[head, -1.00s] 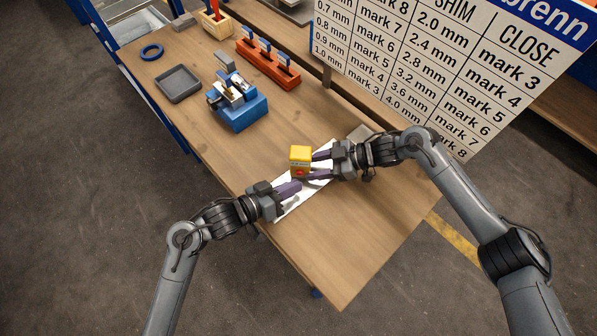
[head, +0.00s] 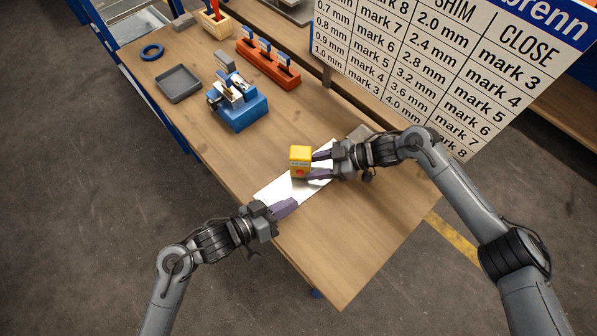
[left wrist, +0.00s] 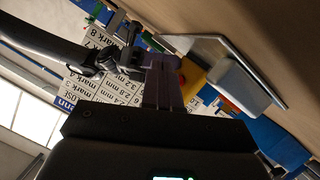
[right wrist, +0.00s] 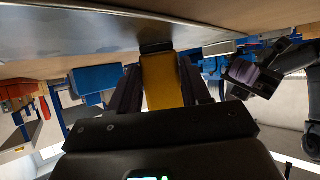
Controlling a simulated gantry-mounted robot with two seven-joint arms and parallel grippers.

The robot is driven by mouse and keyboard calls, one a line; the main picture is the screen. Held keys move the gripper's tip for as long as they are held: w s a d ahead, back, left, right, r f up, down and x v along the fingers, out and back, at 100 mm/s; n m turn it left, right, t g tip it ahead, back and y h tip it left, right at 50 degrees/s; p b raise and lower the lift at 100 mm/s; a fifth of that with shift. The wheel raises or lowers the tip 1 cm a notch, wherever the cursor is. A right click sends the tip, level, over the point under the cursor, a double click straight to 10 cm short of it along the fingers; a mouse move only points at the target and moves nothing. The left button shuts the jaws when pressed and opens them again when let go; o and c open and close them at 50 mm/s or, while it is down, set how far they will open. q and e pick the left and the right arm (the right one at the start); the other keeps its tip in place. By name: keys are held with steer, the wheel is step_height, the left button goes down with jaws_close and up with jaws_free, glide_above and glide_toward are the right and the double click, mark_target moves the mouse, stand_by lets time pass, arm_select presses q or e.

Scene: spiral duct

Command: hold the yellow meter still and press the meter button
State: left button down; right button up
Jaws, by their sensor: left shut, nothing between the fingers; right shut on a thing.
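The yellow meter (head: 300,155) stands on the pale metal plate (head: 280,188) near the table's front, with its red button (head: 300,172) on the side toward my left gripper. My right gripper (head: 318,166) is shut on the meter from the right; the right wrist view shows the yellow body (right wrist: 161,80) between both fingers. My left gripper (head: 290,207) is shut and empty, at the plate's near left edge, apart from the meter. In the left wrist view its closed fingers (left wrist: 160,68) show, with the meter (left wrist: 190,76) partly hidden behind them.
A blue fixture (head: 238,105) stands further back on the table. Behind it are a grey tray (head: 178,83), a blue ring (head: 152,51) and an orange rack (head: 267,64). A large chart board (head: 430,70) stands along the right. The table's front right is clear.

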stand_by(0.3)
steer(key=o, duration=0.9)
